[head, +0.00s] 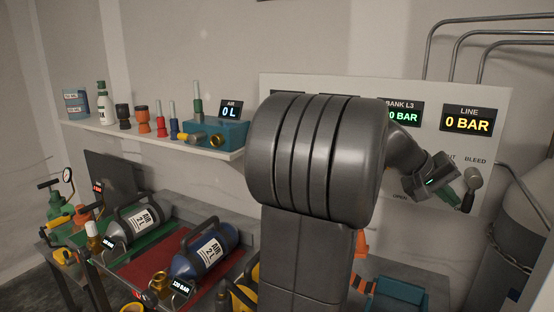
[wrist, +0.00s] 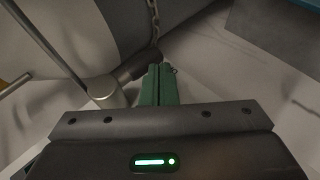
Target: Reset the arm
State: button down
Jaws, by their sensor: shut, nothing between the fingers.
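My gripper (head: 467,203) is at the right of the head view, in front of the lower right of the white panel (head: 512,125). Its green fingers are shut together with nothing between them, and they also show in the wrist view (wrist: 159,84). A grey round-ended valve handle (head: 473,177) under the BLEED label is right beside the fingers. In the wrist view a pale grey cylindrical fitting (wrist: 104,91) lies just left of the fingers. I cannot tell whether they touch. My large arm link hides the middle of the panel.
A large grey cylinder (head: 525,225) with a chain stands at right. The line display (head: 467,119) reads 0 BAR. A shelf (head: 140,135) with bottles and small fittings is at left. Below, a bench holds a silver cylinder (head: 133,227) and a blue cylinder (head: 203,250).

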jog(key=v, duration=1.3)
jog(key=x, duration=1.4)
jog(key=r+y+p, duration=0.1)
jog(key=p, duration=0.3)
jog(key=a+r+m+t+y+p, duration=0.1)
jog(key=y+p, duration=0.1)
jog(key=p, duration=0.3)
jog(key=a+r+t+y+p, duration=0.1)
jog(key=r+y+p, duration=0.1)
jog(key=p, duration=0.3)
jog(key=shift+w, duration=0.4)
jog(key=shift+w+a+r+b, duration=0.25)
jog(key=shift+a+b, duration=0.15)
jog(key=shift+a, duration=0.15)
jog(key=shift+s+a, duration=0.1)
jog(key=shift+a, duration=0.05)
